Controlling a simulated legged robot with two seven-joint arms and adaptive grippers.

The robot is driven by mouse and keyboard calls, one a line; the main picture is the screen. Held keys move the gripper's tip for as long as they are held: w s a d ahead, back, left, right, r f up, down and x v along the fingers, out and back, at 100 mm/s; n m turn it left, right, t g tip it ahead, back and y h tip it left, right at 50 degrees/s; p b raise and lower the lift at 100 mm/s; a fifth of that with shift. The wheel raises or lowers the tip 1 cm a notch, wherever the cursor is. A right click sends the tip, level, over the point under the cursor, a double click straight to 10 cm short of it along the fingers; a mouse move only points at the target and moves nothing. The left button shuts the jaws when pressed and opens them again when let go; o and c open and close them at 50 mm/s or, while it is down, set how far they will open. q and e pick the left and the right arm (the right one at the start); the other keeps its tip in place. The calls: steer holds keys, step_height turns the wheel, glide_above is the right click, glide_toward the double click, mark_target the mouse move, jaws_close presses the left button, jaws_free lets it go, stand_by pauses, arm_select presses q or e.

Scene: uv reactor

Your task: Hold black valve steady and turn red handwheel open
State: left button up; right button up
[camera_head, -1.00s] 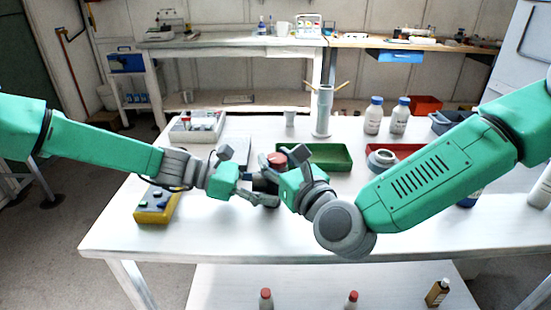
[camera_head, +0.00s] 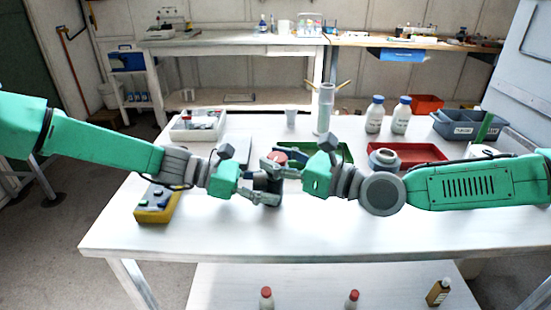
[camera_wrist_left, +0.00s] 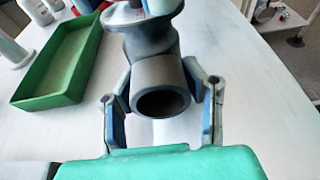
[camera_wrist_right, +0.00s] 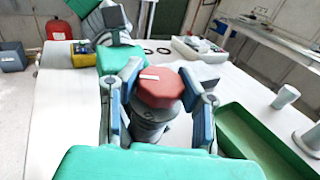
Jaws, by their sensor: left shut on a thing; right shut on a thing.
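The black valve (camera_head: 268,184) stands upright on the white table. Its red handwheel (camera_head: 277,157) is on top. My left gripper (camera_head: 264,195) reaches in from the left, its fingers around the valve's lower body. In the left wrist view the fingers (camera_wrist_left: 166,85) close on both sides of the valve's open pipe end (camera_wrist_left: 164,102). My right gripper (camera_head: 275,166) comes from the right at handwheel height. In the right wrist view its fingers (camera_wrist_right: 161,72) flank the red handwheel (camera_wrist_right: 160,90), which has a white mark on top. Part of the valve body is hidden by fingers.
A green tray (camera_head: 345,147) lies close behind my right gripper, with a red tray (camera_head: 430,151) to its right. A yellow box (camera_head: 157,204) sits at front left. A grey cylinder (camera_head: 325,108) and white bottles (camera_head: 375,114) stand behind. The table's front middle is clear.

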steer(key=shift+w+d+f, duration=0.15)
steer(key=shift+d, duration=0.1)
stand_by(0.3)
steer(key=o, duration=1.3)
steer(key=shift+c, duration=0.2)
steer(key=v, duration=1.2)
